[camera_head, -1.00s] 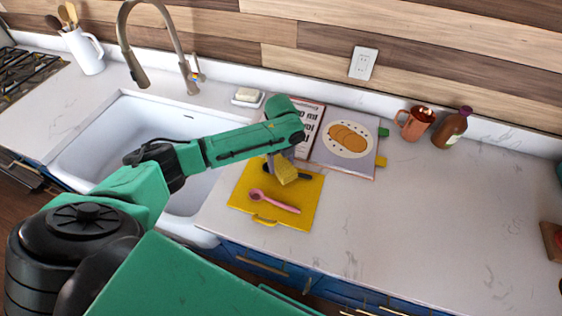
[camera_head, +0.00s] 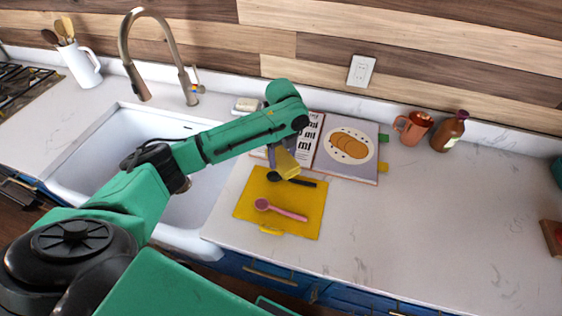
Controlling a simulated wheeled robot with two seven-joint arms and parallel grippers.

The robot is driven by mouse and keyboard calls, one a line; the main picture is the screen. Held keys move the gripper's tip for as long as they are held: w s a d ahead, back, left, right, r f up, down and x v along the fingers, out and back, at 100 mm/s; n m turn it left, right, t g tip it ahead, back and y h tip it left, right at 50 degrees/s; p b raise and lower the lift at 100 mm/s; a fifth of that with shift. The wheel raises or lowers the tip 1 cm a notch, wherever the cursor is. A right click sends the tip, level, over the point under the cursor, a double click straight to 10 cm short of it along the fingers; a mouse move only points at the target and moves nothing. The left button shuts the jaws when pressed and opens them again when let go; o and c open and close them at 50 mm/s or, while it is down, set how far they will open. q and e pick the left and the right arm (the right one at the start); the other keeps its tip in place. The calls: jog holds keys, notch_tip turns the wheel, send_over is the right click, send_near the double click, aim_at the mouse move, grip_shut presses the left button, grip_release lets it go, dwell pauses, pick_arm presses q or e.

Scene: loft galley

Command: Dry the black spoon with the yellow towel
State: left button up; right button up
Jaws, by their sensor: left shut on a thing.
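My left gripper (camera_head: 280,154) points down over the counter and is shut on a folded yellow towel (camera_head: 287,165). The towel is just above the far part of a yellow board (camera_head: 248,204). The black spoon (camera_head: 303,183) lies on this board, its bowl to the left and its handle to the right. The towel overlaps part of the spoon in this view; I cannot tell whether they touch. A pink spoon (camera_head: 285,212) lies on the board nearer to me. My right gripper is out of view.
An open cookbook (camera_head: 340,166) lies behind the board. The sink (camera_head: 95,150) is to the left, with its tap (camera_head: 176,45) behind. A copper mug (camera_head: 413,128) and brown bottle (camera_head: 450,132) stand at the back right. The counter right of the board is clear.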

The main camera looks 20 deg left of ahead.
pick_arm(q)
jog(key=shift+s+r, duration=0.1)
jog(key=shift+r, duration=0.7)
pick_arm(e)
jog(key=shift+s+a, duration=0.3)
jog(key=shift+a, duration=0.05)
